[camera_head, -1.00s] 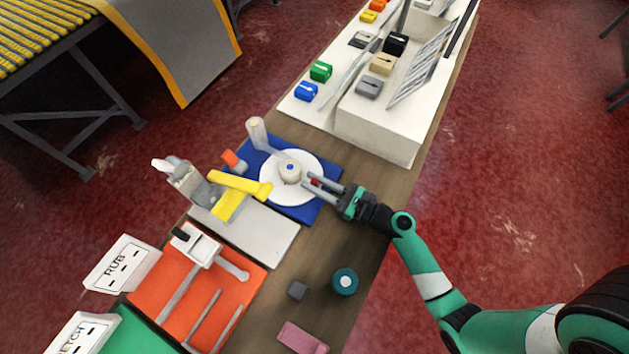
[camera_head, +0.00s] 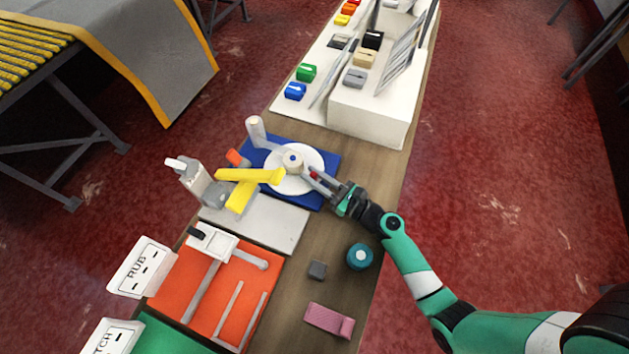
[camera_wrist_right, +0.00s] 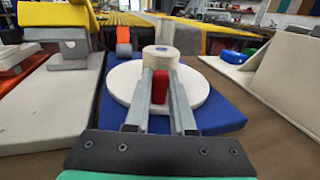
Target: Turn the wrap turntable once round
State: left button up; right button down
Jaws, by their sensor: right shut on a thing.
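The wrap turntable is a round white disc (camera_head: 305,157) on a blue base (camera_head: 329,167), with a pale round hub (camera_head: 292,163) at its centre. In the right wrist view the disc (camera_wrist_right: 124,84) and hub (camera_wrist_right: 160,56) stand straight ahead. My right gripper (camera_head: 313,174) reaches over the disc's near right side. Its fingers are shut on a red peg (camera_wrist_right: 160,87), which stands between them on the near side of the hub. The fingers hide the peg's sides and part of the disc. My left gripper is in neither view.
A yellow arm (camera_head: 250,175) reaches close to the disc's left side. A pale post (camera_head: 256,130) stands at the base's back corner. A white box (camera_head: 370,112) stands beyond.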

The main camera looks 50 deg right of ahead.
jog(key=c, duration=0.8)
grip_release()
jog(key=shift+o, duration=0.2)
jog(key=s, duration=0.4)
jog(key=s+p, duration=0.1)
jog(key=s, duration=0.6)
jog(key=shift+s+d, duration=0.3)
jog(key=shift+d, duration=0.05)
